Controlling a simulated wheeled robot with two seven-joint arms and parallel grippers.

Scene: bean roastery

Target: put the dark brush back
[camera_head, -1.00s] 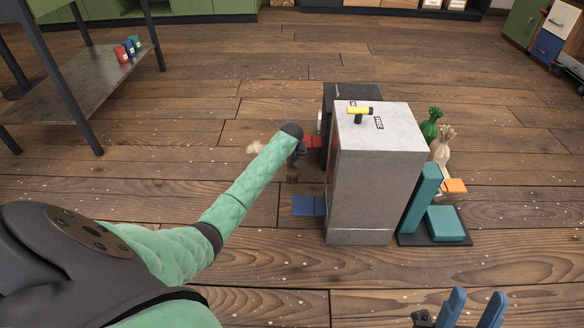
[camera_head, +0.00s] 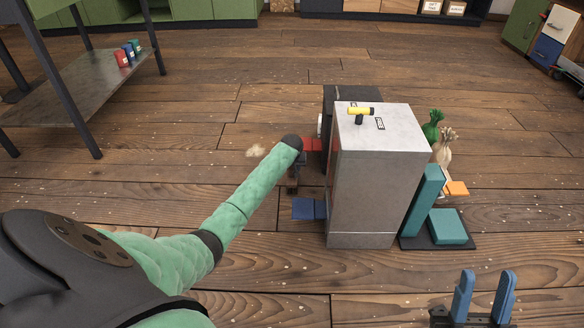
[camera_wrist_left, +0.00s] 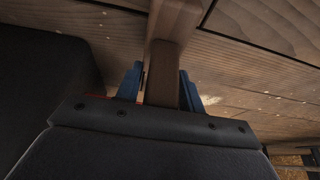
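A brown wooden bar, likely the dark brush's handle (camera_wrist_left: 163,85), stands between the blue fingers of my left gripper (camera_wrist_left: 162,88) in the left wrist view. The fingers sit close against both its sides, and the gripper looks shut on it. In the head view my left gripper (camera_head: 298,160) is mostly hidden behind its wrist, left of the grey machine. A bit of the brown brush (camera_head: 292,186) shows below it, above the floor. Its bristles cannot be made out. My right gripper (camera_head: 487,275) is open and empty at the lower right.
The tall grey machine (camera_head: 375,190) has a red ledge (camera_head: 313,144) and a blue ledge (camera_head: 309,208) on its left. A yellow-and-black tool (camera_head: 359,112) is on top. Teal blocks (camera_head: 447,226) and sacks (camera_head: 443,150) are to its right. A tan patch (camera_head: 255,151) lies on open floor.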

